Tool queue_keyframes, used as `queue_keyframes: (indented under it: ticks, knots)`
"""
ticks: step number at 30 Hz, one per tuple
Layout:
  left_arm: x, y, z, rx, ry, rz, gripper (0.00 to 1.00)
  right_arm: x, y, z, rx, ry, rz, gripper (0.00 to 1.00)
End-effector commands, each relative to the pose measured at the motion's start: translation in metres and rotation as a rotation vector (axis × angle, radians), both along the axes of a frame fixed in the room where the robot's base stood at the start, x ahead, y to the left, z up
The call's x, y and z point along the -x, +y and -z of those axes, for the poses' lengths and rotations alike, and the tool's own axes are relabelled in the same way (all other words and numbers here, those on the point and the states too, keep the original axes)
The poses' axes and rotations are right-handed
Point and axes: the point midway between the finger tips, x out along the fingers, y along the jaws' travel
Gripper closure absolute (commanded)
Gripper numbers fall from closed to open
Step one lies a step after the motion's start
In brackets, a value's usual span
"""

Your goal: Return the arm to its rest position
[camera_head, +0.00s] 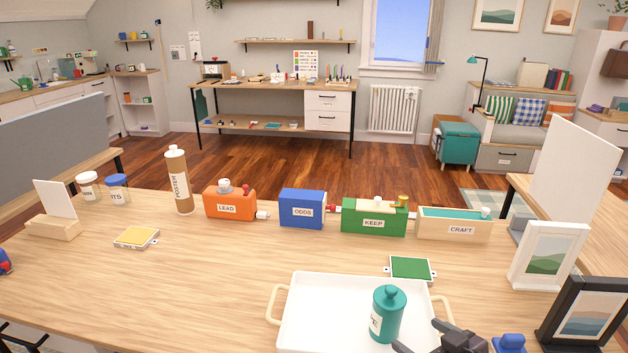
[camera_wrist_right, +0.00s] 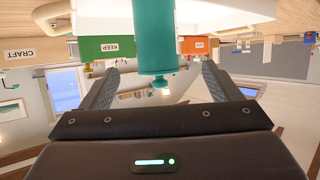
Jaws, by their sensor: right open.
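My right gripper (camera_head: 420,336) is at the bottom edge of the head view, beside the teal bottle (camera_head: 387,315). The bottle stands upright on the white tray (camera_head: 320,295), with a rounded cap and a partly hidden label. In the right wrist view, which is upside down, the jaws (camera_wrist_right: 160,70) are spread apart. The teal bottle (camera_wrist_right: 153,40) shows between the two fingers with gaps on both sides. Whether it lies inside the jaws or just beyond them is hard to tell. The rest of the right arm is mostly cut off. My left gripper is not in view.
Boxes labelled LEAD (camera_head: 230,203), ODDS (camera_head: 302,208), KEEP (camera_head: 374,218) and CRAFT (camera_head: 454,224) line the table's far side. Picture frames (camera_head: 548,256) and a small blue object (camera_head: 509,343) stand right of the gripper. The table's middle left is clear.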

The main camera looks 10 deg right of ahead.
Motion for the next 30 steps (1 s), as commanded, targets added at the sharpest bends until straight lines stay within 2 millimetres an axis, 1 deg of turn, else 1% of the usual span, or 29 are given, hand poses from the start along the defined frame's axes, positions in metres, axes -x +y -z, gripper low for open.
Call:
queue_keyframes:
  ticks: [1,6,9,12,17,21,30]
  knots:
    - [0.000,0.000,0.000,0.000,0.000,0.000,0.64,0.002,0.011,0.004,-0.009,0.006,0.009,0.16]
    - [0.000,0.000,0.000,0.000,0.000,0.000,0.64,0.011,0.054,0.018,0.016,0.057,0.075,0.16]
    - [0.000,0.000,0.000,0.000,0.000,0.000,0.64,0.019,0.073,0.024,0.047,0.115,0.123,0.16]
    - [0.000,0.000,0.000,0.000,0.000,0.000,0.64,0.031,0.084,0.028,0.084,0.193,0.164,0.16]
    - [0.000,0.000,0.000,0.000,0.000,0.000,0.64,0.056,0.088,0.036,0.145,0.357,0.214,0.16]
    - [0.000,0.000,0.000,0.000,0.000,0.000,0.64,0.082,0.084,0.043,0.190,0.504,0.226,0.16]
    - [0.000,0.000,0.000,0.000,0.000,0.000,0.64,0.133,0.072,0.056,0.232,0.754,0.203,0.16]
